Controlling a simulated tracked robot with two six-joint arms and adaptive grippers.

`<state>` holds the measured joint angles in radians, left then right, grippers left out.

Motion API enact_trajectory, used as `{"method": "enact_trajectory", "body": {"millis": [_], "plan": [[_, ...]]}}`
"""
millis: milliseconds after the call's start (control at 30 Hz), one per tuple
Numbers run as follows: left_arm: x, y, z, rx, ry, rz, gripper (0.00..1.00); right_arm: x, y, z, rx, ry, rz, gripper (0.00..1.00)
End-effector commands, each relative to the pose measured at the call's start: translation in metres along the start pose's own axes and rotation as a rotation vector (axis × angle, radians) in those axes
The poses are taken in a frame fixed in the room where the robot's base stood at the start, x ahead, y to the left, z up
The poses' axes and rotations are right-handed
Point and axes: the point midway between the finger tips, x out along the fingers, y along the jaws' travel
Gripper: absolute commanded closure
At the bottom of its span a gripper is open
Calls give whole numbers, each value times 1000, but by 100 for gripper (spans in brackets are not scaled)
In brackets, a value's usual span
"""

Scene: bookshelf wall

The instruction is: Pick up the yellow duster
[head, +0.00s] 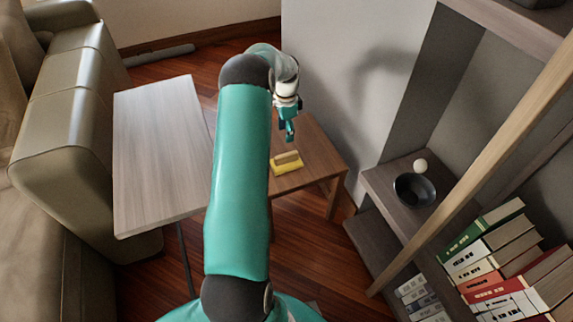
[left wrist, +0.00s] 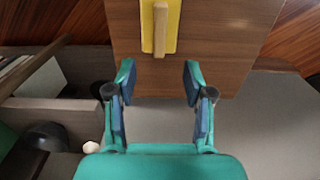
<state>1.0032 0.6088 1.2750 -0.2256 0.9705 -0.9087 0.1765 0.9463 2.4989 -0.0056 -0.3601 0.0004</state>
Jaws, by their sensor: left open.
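The yellow duster (head: 286,163) lies on a small brown wooden table (head: 312,146), with a tan wooden handle on its top. In the left wrist view the yellow duster (left wrist: 173,32) is at the top, its handle (left wrist: 160,30) pointing down the picture. My left gripper (head: 290,138) is above the table, behind the duster in the head view. In the left wrist view my left gripper (left wrist: 156,75) is open, its two fingers apart with nothing between them. The duster lies beyond the fingertips, not touched. My right gripper is not in view.
A grey-wood side table (head: 160,150) stands to the left, beside a beige sofa (head: 75,110). On the right, a shelf holds a dark bowl (head: 414,190), a white ball (head: 420,165) and several books (head: 490,250). A pale wall (head: 340,70) stands behind the brown table.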

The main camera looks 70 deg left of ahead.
Motion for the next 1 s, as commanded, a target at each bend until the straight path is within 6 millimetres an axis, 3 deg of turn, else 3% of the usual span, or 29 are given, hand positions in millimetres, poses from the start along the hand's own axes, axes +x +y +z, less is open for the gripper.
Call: {"method": "enact_trajectory", "body": {"millis": [100, 300, 633, 900, 1000], "plan": [[31, 1, 1, -1, -3, 4, 48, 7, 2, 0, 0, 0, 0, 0], [66, 1, 0, 0, -2, 2, 48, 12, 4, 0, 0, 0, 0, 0], [88, 1, -1, 1, -1, 2, 48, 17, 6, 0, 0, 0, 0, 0], [125, 1, -1, 1, -1, 2, 48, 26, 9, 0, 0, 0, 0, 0], [130, 0, -2, 1, 0, 0, 48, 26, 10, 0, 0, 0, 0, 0]]}}
